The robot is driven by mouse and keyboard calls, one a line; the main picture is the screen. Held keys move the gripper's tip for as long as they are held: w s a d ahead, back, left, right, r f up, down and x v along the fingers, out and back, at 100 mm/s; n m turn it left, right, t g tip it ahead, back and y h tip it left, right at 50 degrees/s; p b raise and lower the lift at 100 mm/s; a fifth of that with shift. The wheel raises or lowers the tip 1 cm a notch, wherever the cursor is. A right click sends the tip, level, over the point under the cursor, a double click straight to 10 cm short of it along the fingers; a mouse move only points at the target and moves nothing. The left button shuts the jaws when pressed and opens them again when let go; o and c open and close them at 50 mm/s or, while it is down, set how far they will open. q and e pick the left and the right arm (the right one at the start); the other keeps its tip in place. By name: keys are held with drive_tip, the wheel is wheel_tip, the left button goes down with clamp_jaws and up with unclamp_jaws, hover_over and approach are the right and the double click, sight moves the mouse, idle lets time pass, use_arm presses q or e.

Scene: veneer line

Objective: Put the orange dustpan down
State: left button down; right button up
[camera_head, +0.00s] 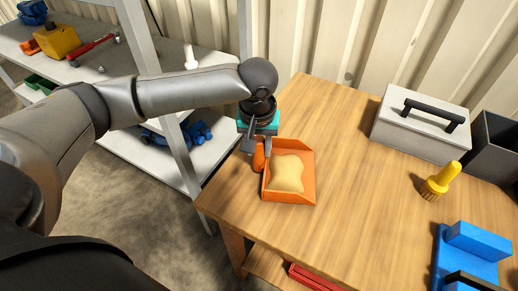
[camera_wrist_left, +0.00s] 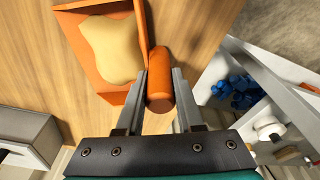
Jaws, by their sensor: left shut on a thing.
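The orange dustpan (camera_head: 308,186) is at the left end of the wooden table, with a pale yellow heap (camera_head: 287,174) in its pan. It also shows in the left wrist view (camera_wrist_left: 89,82). My left gripper (camera_head: 257,150) is shut on the dustpan's orange handle, which stands between the two fingers in the left wrist view (camera_wrist_left: 160,80). The pan looks level and at or close above the tabletop; I cannot tell whether it touches. My right gripper is not in view.
On the wooden table (camera_head: 345,135) stand a grey toolbox (camera_head: 420,132) with a black handle, a yellow brush (camera_head: 439,180), a dark bin (camera_head: 495,150) and a blue object (camera_head: 470,255). The table's middle is clear. A grey shelf (camera_head: 150,150) with tools stands at left.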

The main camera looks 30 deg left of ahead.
use_arm(q)
drive_tip(key=shift+f, duration=0.15)
drive_tip(key=c, duration=0.5)
unclamp_jaws()
drive_tip(key=shift+c, duration=0.2)
drive_tip(key=shift+r, duration=0.25)
wheel_tip(320, 180, up, 12)
drive_tip(key=s+p, duration=0.1)
drive_tip(key=p, duration=0.2)
drive_tip(key=shift+s+d+f, duration=0.2)
drive_tip(key=shift+s+d, duration=0.1)
drive_tip(key=shift+d, duration=0.05)
